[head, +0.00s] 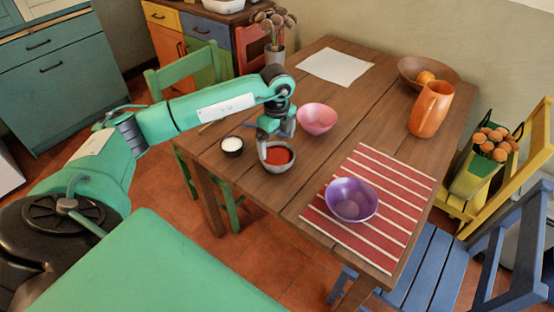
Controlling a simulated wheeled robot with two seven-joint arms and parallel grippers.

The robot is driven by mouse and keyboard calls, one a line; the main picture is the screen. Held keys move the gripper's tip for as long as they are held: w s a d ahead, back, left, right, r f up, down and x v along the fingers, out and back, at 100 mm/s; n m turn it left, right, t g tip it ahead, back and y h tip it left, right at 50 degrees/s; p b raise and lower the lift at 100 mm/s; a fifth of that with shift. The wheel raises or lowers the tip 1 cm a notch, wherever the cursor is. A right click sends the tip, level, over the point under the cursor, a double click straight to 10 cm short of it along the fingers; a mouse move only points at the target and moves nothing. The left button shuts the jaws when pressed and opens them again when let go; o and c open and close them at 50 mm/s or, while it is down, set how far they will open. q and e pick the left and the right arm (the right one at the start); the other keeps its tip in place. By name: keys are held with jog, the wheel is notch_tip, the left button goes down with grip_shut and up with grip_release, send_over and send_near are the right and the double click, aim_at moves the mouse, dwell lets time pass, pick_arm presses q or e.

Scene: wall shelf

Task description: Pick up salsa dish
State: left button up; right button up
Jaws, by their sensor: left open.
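The salsa dish (279,169) is a small grey bowl with red salsa inside, on the wooden table near its left edge. My left gripper (270,150) is open and points down at the dish's left and back rim. One finger overlaps the rim in the picture; I cannot tell whether it touches. My right gripper is not in view.
A pink bowl (316,118) stands just behind and right of the dish. A small dark bowl with white contents (232,147) stands to the left. A purple bowl (351,200) sits on a red striped mat (381,247). An orange pitcher (429,108) stands at the right.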

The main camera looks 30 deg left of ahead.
aim_at(277, 162)
pick_arm(q)
jog(key=shift+f, duration=0.6)
notch_tip(277, 162, down, 5)
jog(key=shift+w+f+p, duration=0.1)
jog(key=shift+p, duration=0.35)
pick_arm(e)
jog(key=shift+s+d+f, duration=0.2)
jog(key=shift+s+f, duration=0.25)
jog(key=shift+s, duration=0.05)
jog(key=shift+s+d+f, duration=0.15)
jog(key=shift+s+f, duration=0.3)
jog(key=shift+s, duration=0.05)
pick_arm(q)
jog(key=shift+c, duration=0.4)
jog(key=c, duration=1.1)
